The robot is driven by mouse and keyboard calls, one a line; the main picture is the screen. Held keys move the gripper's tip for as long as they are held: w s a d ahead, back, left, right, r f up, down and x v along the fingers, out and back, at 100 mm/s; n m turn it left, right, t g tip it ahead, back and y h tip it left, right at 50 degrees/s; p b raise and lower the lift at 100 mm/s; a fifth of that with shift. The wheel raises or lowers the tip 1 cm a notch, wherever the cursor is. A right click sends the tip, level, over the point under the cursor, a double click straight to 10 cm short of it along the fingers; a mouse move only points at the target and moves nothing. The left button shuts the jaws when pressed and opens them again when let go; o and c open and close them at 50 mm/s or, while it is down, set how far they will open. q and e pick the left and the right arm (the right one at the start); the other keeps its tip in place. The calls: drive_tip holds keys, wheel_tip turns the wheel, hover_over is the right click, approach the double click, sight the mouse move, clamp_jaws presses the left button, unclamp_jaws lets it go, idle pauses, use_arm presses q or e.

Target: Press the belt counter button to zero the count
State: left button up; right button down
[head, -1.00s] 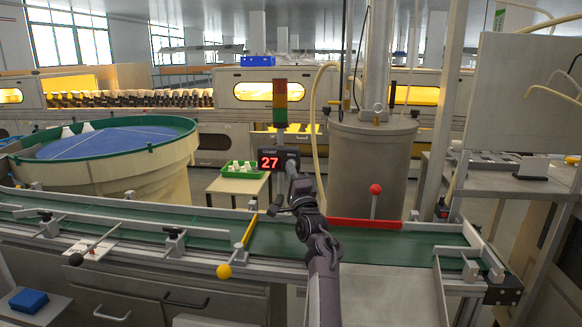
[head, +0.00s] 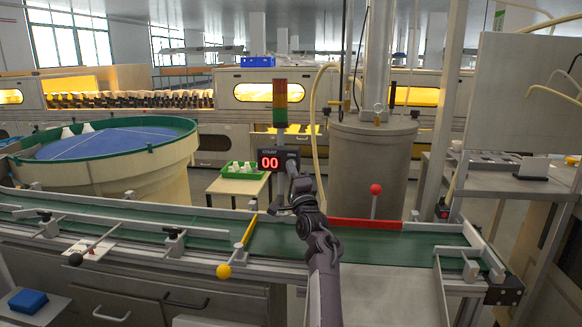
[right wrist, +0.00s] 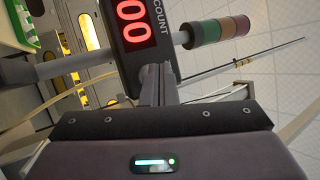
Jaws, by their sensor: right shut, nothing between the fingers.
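The belt counter (head: 270,162) is a dark box with a red display that reads 00, standing behind the green belt (head: 200,243). It also shows close up in the right wrist view (right wrist: 133,25), where the picture is turned on its side. My right gripper (head: 290,170) is shut and empty, with its tips at the counter's right side. In the right wrist view the fingers (right wrist: 157,78) reach to the counter's lower edge beside the word COUNT. The button itself is hidden behind the fingers, so I cannot tell whether they touch it. My left gripper is not in view.
A signal tower (head: 280,105) rises behind the counter. A green tray (head: 241,172) with white parts stands on a small table to its left. A red-knobbed lever (head: 375,190) and a yellow-knobbed lever (head: 224,271) stand at the belt on either side of my arm.

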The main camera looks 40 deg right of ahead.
idle(0.3)
drive_tip(key=shift+s+a+p, duration=0.5)
drive_tip(key=shift+a+p, duration=0.1)
drive_tip(key=shift+p, duration=0.1)
drive_tip(key=shift+s+a+p, duration=0.8)
drive_tip(key=shift+a+p, duration=0.15)
drive_tip(key=shift+a, duration=0.05)
drive_tip(key=shift+s+a+p, duration=0.75)
drive_tip(key=shift+a+p, duration=0.2)
drive_tip(key=shift+a, duration=0.05)
